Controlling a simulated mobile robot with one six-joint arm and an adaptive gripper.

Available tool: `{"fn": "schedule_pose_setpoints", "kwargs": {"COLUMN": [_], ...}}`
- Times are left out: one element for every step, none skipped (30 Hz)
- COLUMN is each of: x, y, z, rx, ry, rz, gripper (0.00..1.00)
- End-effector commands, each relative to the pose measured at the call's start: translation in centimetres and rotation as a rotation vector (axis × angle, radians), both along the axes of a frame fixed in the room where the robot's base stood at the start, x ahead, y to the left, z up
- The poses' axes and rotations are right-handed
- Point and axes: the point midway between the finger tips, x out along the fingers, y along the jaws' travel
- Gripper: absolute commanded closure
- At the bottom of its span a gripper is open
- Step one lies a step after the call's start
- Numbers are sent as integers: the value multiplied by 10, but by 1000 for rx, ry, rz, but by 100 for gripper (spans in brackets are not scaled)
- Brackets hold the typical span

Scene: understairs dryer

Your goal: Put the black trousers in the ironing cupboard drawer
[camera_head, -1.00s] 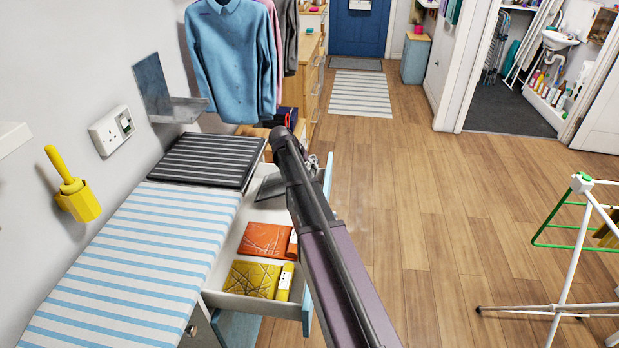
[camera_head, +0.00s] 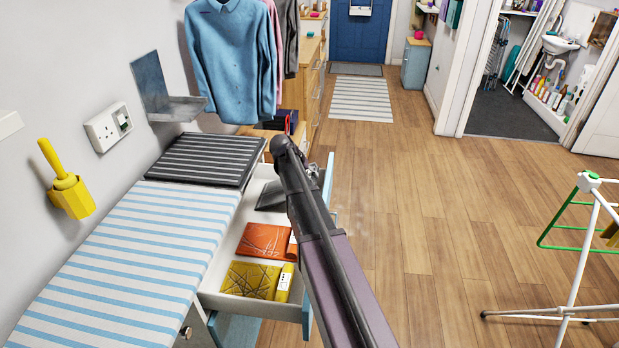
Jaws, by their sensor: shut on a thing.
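The ironing cupboard drawer (camera_head: 232,303) is pulled out under the striped ironing top. A dark grey-black folded piece, which looks like the black trousers (camera_head: 271,196), is at the drawer's far end, partly hidden by my arm. I cannot tell whether it touches the drawer floor. My gripper (camera_head: 314,171) is mostly hidden behind my arm; only a small metallic part shows beside the arm, over the drawer's far end. The gripper is shut on the dark piece.
An orange folded item (camera_head: 264,241) and a yellow one (camera_head: 250,280) lie in the near part of the drawer. A white drying rack (camera_head: 585,250) stands right. The wooden floor between is clear.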

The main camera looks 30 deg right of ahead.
Motion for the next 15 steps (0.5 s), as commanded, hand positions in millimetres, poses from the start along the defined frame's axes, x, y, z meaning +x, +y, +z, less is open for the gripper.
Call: {"fn": "schedule_pose_setpoints", "kwargs": {"x": [0,0,0,0,0,0,0,0,0,0,0,0,-1,-1,0], "y": [0,0,0,0,0,0,0,0,0,0,0,-1,-2,-2,-2], "z": [0,0,0,0,0,0,0,0,0,0,0,0,0,0,0], "rx": [-1,-1,0,0,0,1,1,1,1,1,1,0,0,0,0], "ry": [1,1,1,1,1,1,1,1,1,1,1,1,1,1,1], "rz": [0,0,0,0,0,0,0,0,0,0,0,-2,-2,-2,-2], "gripper": [100,100,52,43,34,22,20,20,20,20,20,20,20,20,20]}}
